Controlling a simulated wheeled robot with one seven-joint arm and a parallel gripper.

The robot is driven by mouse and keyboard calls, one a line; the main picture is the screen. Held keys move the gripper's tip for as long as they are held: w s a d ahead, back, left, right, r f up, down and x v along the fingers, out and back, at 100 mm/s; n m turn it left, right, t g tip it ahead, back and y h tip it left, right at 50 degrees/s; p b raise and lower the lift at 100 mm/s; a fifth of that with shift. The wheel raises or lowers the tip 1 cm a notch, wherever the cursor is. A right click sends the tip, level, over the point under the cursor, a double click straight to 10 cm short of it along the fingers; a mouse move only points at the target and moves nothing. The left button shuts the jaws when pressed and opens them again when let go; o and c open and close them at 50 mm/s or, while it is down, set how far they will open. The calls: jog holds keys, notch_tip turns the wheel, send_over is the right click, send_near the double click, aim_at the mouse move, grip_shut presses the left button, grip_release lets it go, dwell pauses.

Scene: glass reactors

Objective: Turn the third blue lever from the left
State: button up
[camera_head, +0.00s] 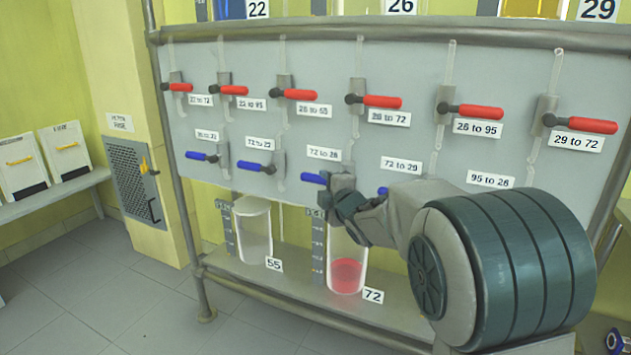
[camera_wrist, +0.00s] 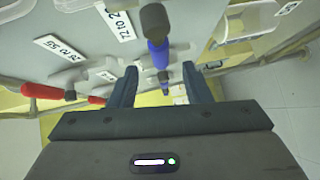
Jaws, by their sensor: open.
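The third blue lever from the left (camera_head: 313,178) points left from its pivot, under a white label. My gripper (camera_head: 342,197) is at its right side and hides its pivot end. In the wrist view a blue lever (camera_wrist: 158,55) with a dark knob lies between my open fingers (camera_wrist: 160,76); I cannot tell whether they touch it. A second blue piece (camera_wrist: 163,77) shows beyond it. The first blue lever (camera_head: 198,156) and second blue lever (camera_head: 252,166) also point left. The fourth blue lever (camera_head: 383,191) is mostly hidden by my arm.
A row of red levers (camera_head: 381,101) runs above, all pointing right. Below the panel (camera_head: 320,120) stand an empty glass vessel (camera_head: 254,232) marked 55 and a vessel with red liquid (camera_head: 347,275) marked 72. A metal rail frames the panel. The floor at left is clear.

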aim_at(317, 181)
jog(key=x, duration=0.7)
jog(key=shift+w+a, duration=0.1)
jog(key=shift+w, duration=0.05)
grip_shut()
